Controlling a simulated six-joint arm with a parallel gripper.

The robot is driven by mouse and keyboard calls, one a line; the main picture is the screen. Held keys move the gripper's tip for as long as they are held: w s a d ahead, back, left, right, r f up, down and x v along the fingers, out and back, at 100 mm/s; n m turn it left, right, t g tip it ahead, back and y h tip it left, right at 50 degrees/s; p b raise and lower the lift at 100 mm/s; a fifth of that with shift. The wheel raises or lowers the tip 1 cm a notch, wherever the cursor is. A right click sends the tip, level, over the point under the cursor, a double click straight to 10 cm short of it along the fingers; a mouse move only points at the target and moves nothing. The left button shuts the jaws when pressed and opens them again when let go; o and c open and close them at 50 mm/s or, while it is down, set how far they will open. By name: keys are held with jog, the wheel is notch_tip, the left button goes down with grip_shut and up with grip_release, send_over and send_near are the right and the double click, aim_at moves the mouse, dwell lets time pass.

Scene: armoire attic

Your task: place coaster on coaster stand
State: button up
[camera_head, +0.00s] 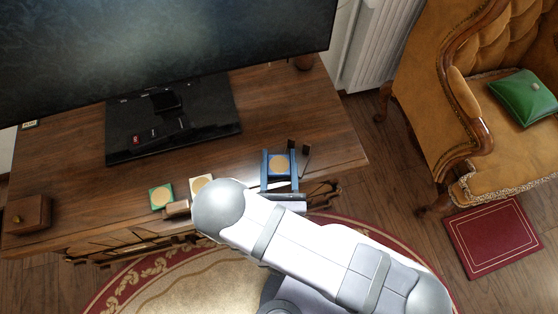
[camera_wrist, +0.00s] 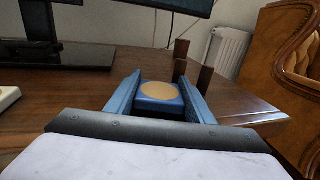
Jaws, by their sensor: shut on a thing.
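My gripper (camera_head: 280,164) has two blue fingers, and it also shows in the wrist view (camera_wrist: 162,92). It is shut on a blue square coaster (camera_head: 279,165) with a round tan centre. In the wrist view the coaster (camera_wrist: 158,93) lies flat between the fingers.
A television (camera_head: 160,50) on a black base stands behind. A wooden box (camera_head: 26,213) is at far left. The cabinet top's right end (camera_head: 335,140) is clear.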

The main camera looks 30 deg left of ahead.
aim_at(279, 175)
jog(key=shift+f, duration=0.15)
jog(key=o, duration=1.1)
jog(key=shift+c, duration=0.2)
jog(key=shift+r, duration=0.3)
jog(key=shift+s+d+f, duration=0.1)
jog(key=shift+s, duration=0.15)
jog(key=shift+v, duration=1.75)
